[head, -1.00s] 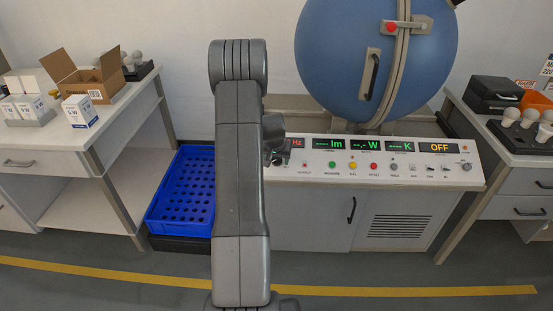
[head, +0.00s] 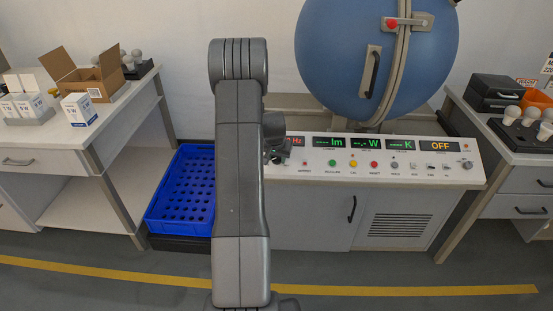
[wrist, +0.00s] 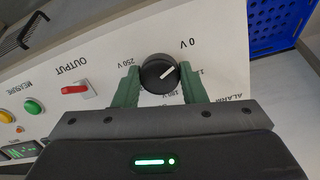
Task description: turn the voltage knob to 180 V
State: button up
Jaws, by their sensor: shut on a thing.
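The voltage knob (wrist: 157,77) is round and black with a white pointer line. In the wrist view the pointer aims up and right, between the 0 V label (wrist: 188,43) and a partly hidden label starting with 1. A 250 V label (wrist: 116,63) is at the left; the label below the knob, seemingly 180 V, is partly covered. My gripper (wrist: 160,79) has its green fingers on both sides of the knob, shut on it. In the head view the knob is hidden behind my arm.
The control panel (head: 400,172) has lit displays, buttons and a red OUTPUT switch (wrist: 76,89) beside the knob. A blue sphere (head: 340,50) stands behind it. A blue crate (head: 178,232) is left of the bench. Side tables hold boxes (head: 78,110) and bulbs.

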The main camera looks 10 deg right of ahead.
jog(key=m+b, duration=0.3)
jog(key=m, duration=0.2)
jog(key=m+b, duration=0.1)
jog(key=m, duration=0.2)
jog(key=m+b, duration=0.1)
jog(key=m, duration=0.2)
jog(key=shift+d+t+y, duration=0.1)
jog(key=shift+t+y, duration=0.2)
jog(key=shift+y, duration=0.1)
jog(key=m, duration=0.6)
jog(key=shift+r+p, duration=0.1)
jog(key=shift+p, duration=0.2)
jog(key=shift+s+m+t+p, duration=0.1)
jog(key=shift+m+t+p, duration=0.5)
jog(key=shift+m, duration=2.1)
jog(key=o, duration=1)
